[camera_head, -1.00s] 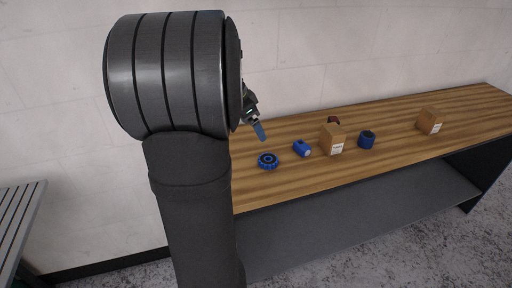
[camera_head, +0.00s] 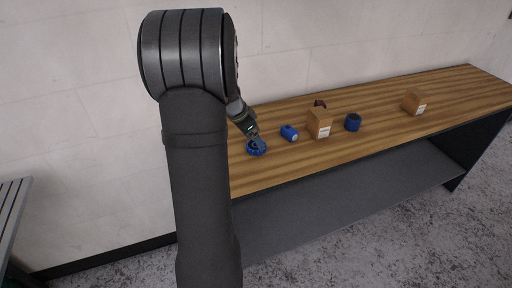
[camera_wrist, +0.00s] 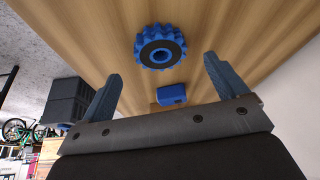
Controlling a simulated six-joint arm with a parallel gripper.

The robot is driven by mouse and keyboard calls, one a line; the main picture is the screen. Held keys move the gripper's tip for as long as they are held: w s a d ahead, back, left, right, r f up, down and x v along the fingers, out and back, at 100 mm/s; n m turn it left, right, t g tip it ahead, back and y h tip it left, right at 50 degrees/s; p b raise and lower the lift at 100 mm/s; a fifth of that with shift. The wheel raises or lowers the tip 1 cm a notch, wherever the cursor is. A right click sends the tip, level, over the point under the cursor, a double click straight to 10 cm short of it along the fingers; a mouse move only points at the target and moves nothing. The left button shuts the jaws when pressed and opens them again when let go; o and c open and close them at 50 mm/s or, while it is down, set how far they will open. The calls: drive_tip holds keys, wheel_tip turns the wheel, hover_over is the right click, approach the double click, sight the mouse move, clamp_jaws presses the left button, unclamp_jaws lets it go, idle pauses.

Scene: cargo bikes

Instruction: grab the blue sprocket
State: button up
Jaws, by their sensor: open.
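The blue sprocket (camera_head: 258,149) lies flat on the wooden bench, near its left end, a toothed ring with a dark centre. In the wrist view the sprocket (camera_wrist: 161,46) is ahead of the fingers, between their lines but beyond the tips. My gripper (camera_head: 256,139) is just above and at the sprocket in the head view, partly covering it. In the wrist view my gripper (camera_wrist: 162,70) has its two blue fingers wide apart with nothing between them. I cannot tell the exact gap from the fingertips to the sprocket.
A blue cylindrical part (camera_head: 289,133) lies right of the sprocket; a blue block-like part (camera_wrist: 171,95) shows in the wrist view. Farther right are a cardboard box (camera_head: 319,124), a dark red item (camera_head: 319,104), a dark blue cylinder (camera_head: 353,122) and another box (camera_head: 413,102). The bench (camera_head: 380,140) has bare front space.

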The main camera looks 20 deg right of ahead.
sight(255, 145)
drive_tip(key=x, duration=0.4)
drive_tip(key=shift+f, duration=0.2)
drive_tip(key=c, duration=1.3)
drive_tip(key=shift+r, duration=0.1)
drive_tip(key=shift+c, duration=0.2)
